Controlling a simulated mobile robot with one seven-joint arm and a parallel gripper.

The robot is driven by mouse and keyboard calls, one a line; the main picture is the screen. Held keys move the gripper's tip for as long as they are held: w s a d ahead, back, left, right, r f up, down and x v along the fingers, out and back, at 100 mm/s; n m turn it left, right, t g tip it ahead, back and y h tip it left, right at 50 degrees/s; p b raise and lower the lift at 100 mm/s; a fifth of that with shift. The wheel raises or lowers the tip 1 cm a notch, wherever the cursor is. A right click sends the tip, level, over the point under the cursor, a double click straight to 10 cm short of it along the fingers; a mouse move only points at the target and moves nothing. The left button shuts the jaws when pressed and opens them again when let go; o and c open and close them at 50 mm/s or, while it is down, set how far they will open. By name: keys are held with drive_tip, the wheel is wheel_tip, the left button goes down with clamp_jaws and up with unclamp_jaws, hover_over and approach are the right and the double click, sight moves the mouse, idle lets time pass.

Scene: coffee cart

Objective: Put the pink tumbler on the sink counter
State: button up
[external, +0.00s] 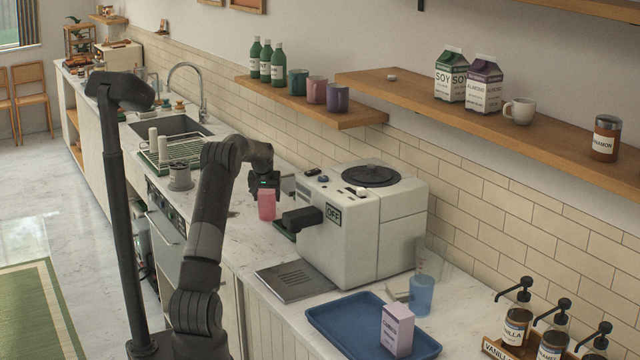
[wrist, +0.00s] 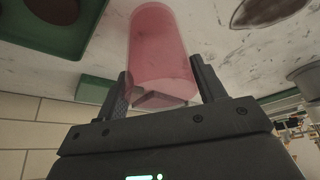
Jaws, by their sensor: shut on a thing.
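The pink tumbler (external: 267,205) is see-through and sits between the fingers of my gripper (external: 265,188), left of the white coffee machine. In the wrist view the tumbler (wrist: 160,55) fills the space between the two dark fingers of my gripper (wrist: 160,95), which are shut on it. It looks held above the marble counter, though the exact gap under it is hard to tell. The sink (external: 172,127) is set in the counter farther back to the left, with a curved tap (external: 203,90). The sink counter (external: 222,205) has bare marble near the dish rack.
A dish rack (external: 168,153) with cups stands in front of the sink, and a grey canister (external: 180,177) is beside it. The coffee machine (external: 350,245) is close on the right. A blue tray (external: 345,335) with a carton lies nearer. A wooden shelf (external: 345,120) hangs above.

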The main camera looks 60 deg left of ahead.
drive_tip(key=o, duration=1.4)
drive_tip(key=shift+f, duration=0.1)
drive_tip(key=shift+r, duration=0.25)
drive_tip(key=v, duration=1.2)
drive_tip(key=shift+f, duration=0.1)
